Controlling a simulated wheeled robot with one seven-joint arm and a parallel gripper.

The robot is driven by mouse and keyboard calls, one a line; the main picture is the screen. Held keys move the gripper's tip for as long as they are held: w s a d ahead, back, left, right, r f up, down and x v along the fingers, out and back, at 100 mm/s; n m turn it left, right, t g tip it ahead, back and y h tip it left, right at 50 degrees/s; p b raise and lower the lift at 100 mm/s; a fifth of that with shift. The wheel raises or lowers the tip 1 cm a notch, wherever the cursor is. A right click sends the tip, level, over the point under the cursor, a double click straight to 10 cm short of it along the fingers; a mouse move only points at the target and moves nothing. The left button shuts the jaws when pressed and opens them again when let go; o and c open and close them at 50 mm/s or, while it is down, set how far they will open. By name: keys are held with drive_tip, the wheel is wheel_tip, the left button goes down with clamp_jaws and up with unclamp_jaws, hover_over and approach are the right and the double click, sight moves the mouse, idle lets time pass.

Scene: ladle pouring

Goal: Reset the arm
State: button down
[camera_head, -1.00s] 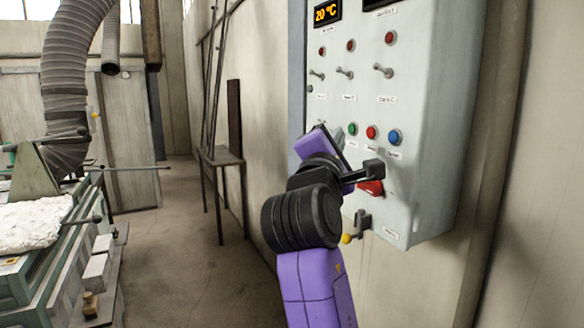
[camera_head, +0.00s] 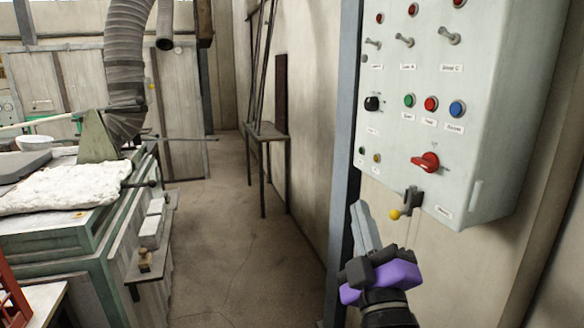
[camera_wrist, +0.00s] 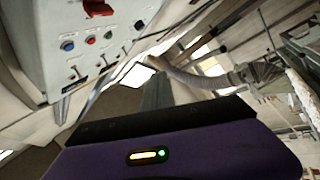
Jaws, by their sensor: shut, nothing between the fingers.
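My gripper (camera_head: 360,212) is low in the head view, right of centre, with its pale grey fingers pointing up and slightly left. The fingers are shut with nothing between them. It is below and left of the grey control panel (camera_head: 478,183), apart from the panel's red rotary switch (camera_head: 425,162). My purple and black wrist is at the bottom of the picture, and most of my arm is out of view. In the wrist view the grey fingers (camera_wrist: 157,92) stand together beyond my purple housing, and the panel (camera_wrist: 75,20) is at upper left.
A lever with a yellow knob (camera_head: 394,214) sits under the panel, close to my gripper. A workbench (camera_head: 112,233) with a white lumpy slab (camera_head: 65,188) is at left. A narrow stand (camera_head: 265,135) is against the wall. The floor (camera_head: 235,255) between is clear.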

drive_tip(key=s+d+f+m+g+b, duration=0.1)
drive_tip(key=s+f+m, duration=0.3)
drive_tip(key=s+f, duration=0.7)
drive_tip(key=s+d+f+m+g+b, duration=0.2)
drive_tip(key=s+f, duration=0.8)
drive_tip(key=s, duration=0.7)
drive_tip(key=s+d+f+m+g+b, duration=0.2)
drive_tip(key=s+d+f+m+g, duration=0.3)
drive_tip(key=s+f, duration=0.6)
drive_tip(key=s, duration=0.4)
drive_tip(key=shift+d+f+m+h, duration=0.25)
drive_tip(key=shift+f+m+h, duration=0.05)
drive_tip(key=shift+f+h, duration=0.1)
drive_tip(key=c, duration=2.2)
unclamp_jaws()
